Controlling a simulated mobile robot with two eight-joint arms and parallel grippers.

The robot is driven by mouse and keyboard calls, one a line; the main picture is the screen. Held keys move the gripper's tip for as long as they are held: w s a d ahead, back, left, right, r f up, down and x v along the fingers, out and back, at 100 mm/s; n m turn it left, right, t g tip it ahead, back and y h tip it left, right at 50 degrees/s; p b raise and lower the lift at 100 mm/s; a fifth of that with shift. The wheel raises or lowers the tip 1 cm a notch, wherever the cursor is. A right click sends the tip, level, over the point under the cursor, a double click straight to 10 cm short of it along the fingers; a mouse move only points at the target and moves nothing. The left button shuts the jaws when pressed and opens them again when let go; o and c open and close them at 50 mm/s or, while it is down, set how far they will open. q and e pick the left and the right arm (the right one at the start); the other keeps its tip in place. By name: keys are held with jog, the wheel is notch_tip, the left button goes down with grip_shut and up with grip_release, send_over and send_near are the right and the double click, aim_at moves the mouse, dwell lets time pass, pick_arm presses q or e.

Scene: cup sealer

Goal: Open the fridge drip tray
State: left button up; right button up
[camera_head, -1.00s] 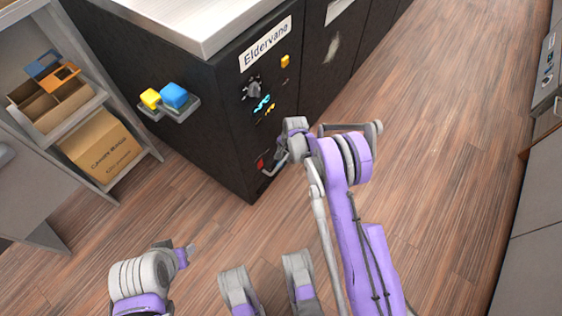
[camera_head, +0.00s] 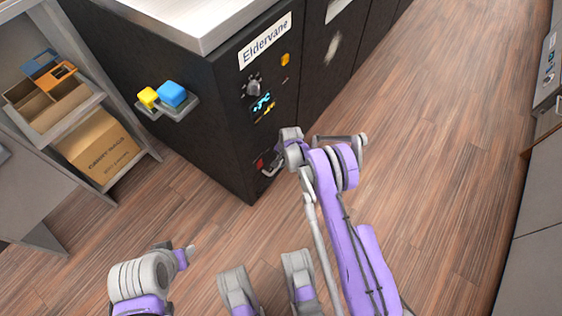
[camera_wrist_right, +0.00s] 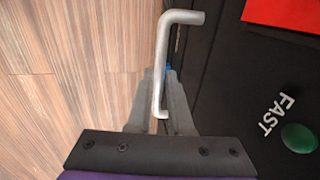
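The black fridge (camera_head: 225,130) has an "Eldervane" label on its front. Low on that front, by a red patch, is a grey bar handle (camera_head: 267,171), partly hidden by my right gripper (camera_head: 278,160). In the right wrist view the bent metal handle (camera_wrist_right: 172,50) runs down between the two fingers of my right gripper (camera_wrist_right: 160,82). The fingers look apart, one on each side of the bar; contact is unclear. No tray gap shows. My left gripper (camera_head: 190,251) is at the lower left, away from the fridge, and its fingers are too small to read.
A side holder (camera_head: 180,110) on the fridge carries a yellow and a blue block. A shelf with a cardboard box (camera_head: 100,148) stands at the left. The wooden floor (camera_head: 430,150) is clear on the right. A red patch (camera_wrist_right: 285,14) and "FAST" lettering show beside the handle.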

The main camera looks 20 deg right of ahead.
grip_shut()
dwell(0.9)
